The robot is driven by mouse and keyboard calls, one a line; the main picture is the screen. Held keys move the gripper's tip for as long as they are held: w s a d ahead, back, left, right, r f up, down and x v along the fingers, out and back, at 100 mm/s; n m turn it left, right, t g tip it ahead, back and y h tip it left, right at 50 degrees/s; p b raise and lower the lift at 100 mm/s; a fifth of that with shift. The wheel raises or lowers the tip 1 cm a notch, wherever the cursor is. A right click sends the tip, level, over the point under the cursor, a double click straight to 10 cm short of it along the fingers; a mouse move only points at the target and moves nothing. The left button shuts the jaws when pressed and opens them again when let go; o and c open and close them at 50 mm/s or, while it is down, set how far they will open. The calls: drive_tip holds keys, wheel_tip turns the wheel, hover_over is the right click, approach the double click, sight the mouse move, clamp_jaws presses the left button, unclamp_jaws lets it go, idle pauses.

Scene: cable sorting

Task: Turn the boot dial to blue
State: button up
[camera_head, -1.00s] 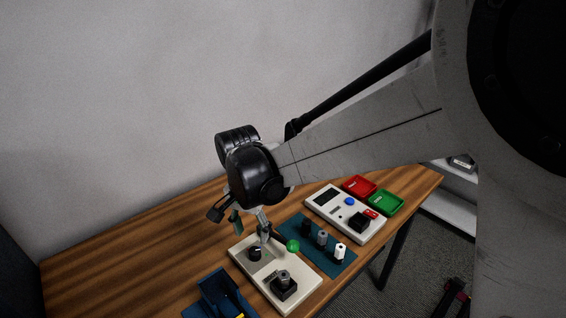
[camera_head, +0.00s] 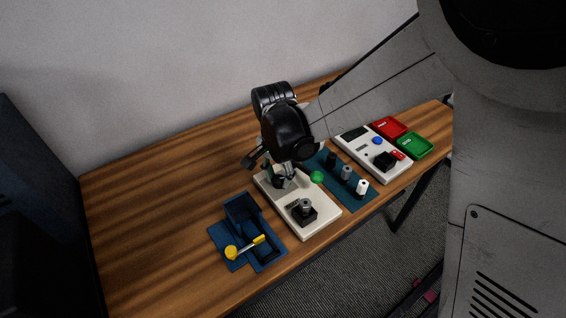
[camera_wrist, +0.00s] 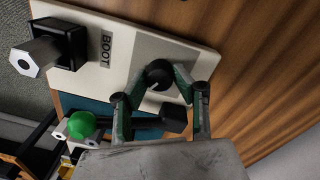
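The cream boot panel (camera_head: 327,222) lies on the table, and its BOOT label (camera_wrist: 106,48) shows in the wrist view. The black round boot dial (camera_wrist: 158,76) stands on the panel's grey patch, with a light pointer mark on it. My gripper (camera_wrist: 161,80) has its two green-padded fingers apart, with the dial between their tips. I cannot tell whether the pads touch the dial. In the head view my gripper (camera_head: 285,181) is low over the panel's far end and hides the dial. No blue mark for the dial is readable.
A black block with a grey hex-topped post (camera_head: 305,211) stands on the panel's near end. A green ball (camera_head: 317,177) is close beside the gripper. A teal mat (camera_head: 360,196) with several posts lies right. A blue holder (camera_head: 241,208) with a yellow-ended tool (camera_head: 245,248) lies left.

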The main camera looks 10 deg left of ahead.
clamp_jaws()
drive_tip(key=shift+n, duration=0.3)
drive_tip(key=shift+f+n+b, duration=0.1)
drive_tip(key=shift+n+b, duration=0.75)
drive_tip(key=shift+n, duration=0.05)
drive_tip(key=n+b, duration=0.1)
drive_tip(key=n, duration=0.2)
drive_tip(key=shift+b, duration=0.4)
drive_tip(key=n+b, duration=0.2)
drive_tip(key=n, duration=0.4)
drive_tip(key=shift+n, duration=0.3)
drive_tip(key=o, duration=0.6)
unclamp_jaws()
